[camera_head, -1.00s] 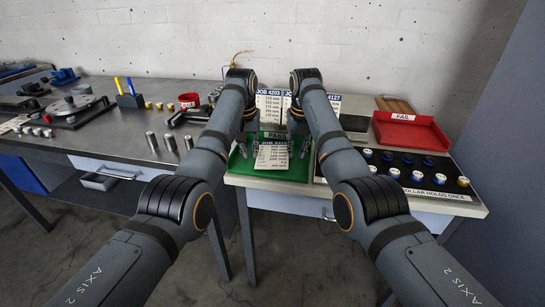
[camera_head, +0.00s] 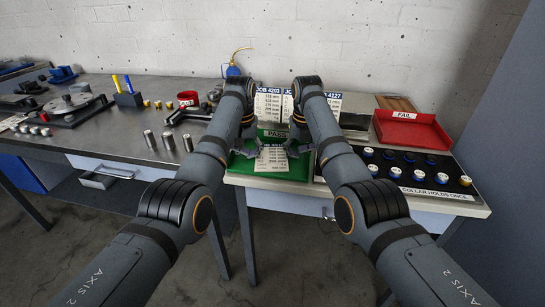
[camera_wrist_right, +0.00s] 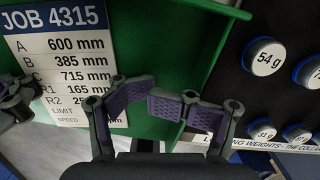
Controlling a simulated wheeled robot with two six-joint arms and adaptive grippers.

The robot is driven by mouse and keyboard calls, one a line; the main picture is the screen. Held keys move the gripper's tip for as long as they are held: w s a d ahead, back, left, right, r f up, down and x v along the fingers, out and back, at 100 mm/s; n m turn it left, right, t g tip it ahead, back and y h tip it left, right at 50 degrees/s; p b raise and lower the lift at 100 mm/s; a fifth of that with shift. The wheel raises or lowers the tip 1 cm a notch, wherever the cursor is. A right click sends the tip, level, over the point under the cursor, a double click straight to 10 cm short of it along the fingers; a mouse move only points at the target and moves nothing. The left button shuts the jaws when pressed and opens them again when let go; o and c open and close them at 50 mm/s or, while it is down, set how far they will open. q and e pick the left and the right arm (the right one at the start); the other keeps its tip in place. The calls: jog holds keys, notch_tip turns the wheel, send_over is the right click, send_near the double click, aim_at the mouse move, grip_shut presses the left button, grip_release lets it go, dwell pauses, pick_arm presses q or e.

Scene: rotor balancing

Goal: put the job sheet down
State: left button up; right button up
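The job sheet (camera_head: 272,159), headed JOB 4315 in the right wrist view (camera_wrist_right: 68,62), lies in the green tray (camera_head: 297,174) behind which a PASS label (camera_head: 276,134) shows. It carries rows of millimetre values. My left gripper (camera_head: 247,150) is at the sheet's left side, its fingers spread. My right gripper (camera_head: 297,150) is at the sheet's right side, also with spread fingers. In the right wrist view its purple-padded fingers (camera_wrist_right: 155,98) hold nothing and sit beside the sheet's right edge. Part of my left gripper (camera_wrist_right: 14,100) shows over the sheet's left edge there.
Upright job boards (camera_head: 268,104) stand behind the green tray. A red FAIL tray (camera_head: 411,132) and a black rack of weights (camera_head: 415,174) are to the right. The left bench (camera_head: 120,152) holds metal cylinders, a pen holder (camera_head: 130,99) and a red cup (camera_head: 188,99).

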pick_arm(q)
jog(key=shift+r, duration=0.1)
jog(key=shift+r, duration=0.25)
jog(key=r, duration=0.7)
jog(key=shift+s+r, duration=0.25)
jog(key=shift+s, duration=0.1)
pick_arm(e)
jog(key=shift+w+a, duration=0.1)
pick_arm(q)
jog(key=shift+w, duration=0.1)
pick_arm(e)
jog(key=r, duration=0.8)
jog(key=shift+s+r, duration=0.1)
jog(key=shift+s, duration=0.15)
